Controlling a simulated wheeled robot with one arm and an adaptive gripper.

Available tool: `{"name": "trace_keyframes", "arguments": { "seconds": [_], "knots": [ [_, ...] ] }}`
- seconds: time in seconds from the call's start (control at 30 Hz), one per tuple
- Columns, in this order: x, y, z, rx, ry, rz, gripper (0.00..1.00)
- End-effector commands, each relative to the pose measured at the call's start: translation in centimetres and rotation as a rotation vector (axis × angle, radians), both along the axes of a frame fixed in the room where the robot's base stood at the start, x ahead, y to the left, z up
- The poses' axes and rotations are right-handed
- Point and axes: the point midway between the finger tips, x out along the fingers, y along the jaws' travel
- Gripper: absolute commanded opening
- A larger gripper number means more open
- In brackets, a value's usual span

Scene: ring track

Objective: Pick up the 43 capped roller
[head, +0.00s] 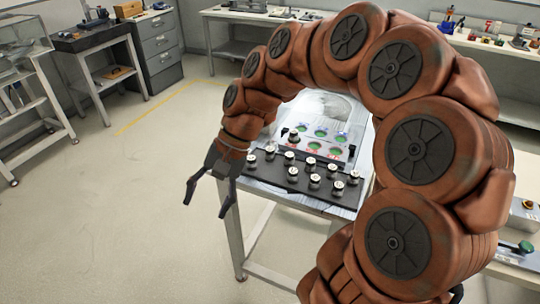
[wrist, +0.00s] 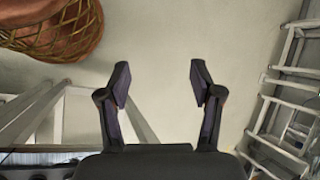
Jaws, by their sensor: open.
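Several capped rollers (head: 313,181) with pale tops and dark bases stand upright on a black rack (head: 272,176) on the worktable. Another one (head: 294,134) stands behind the rack's front rows. Their markings are too small to read, so I cannot tell which is 43. My gripper (head: 207,204) hangs to the left of the rack, off the table's left side and over the floor. Its fingers are apart and empty. In the wrist view my gripper (wrist: 160,80) has only bare floor between its fingers, and no roller is visible there.
Behind the rack lies a panel (head: 334,147) with green and red round spots. My arm hides the table's right part. A white table leg (head: 232,232) stands below my gripper. Open floor (head: 100,220) lies to the left. Benches and a grey drawer cabinet (head: 157,45) stand farther back.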

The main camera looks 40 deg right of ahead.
Motion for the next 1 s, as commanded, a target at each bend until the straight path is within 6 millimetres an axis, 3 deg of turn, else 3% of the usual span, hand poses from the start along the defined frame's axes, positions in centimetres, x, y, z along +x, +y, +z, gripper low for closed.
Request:
{"name": "trace_keyframes", "arguments": {
  "seconds": [0.1, 0.27, 0.5, 0.63, 0.8, 1.0],
  "knots": [
    [4.0, -2.1, 0.1, 0.108, 0.047, -0.165, 0.65],
    [8.7, -6.2, -0.2, 0.249, 0.119, -0.393, 0.65],
    [14.0, -15.7, -2.5, 0.462, 0.244, -0.759, 0.65],
    [15.3, -21.9, -4.8, 0.571, 0.316, -0.963, 0.65],
    [15.3, -29.3, -8.2, 0.689, 0.395, -1.19, 0.65],
    [14.3, -34.0, -10.7, 0.762, 0.449, -1.337, 0.65]
  ]
}}
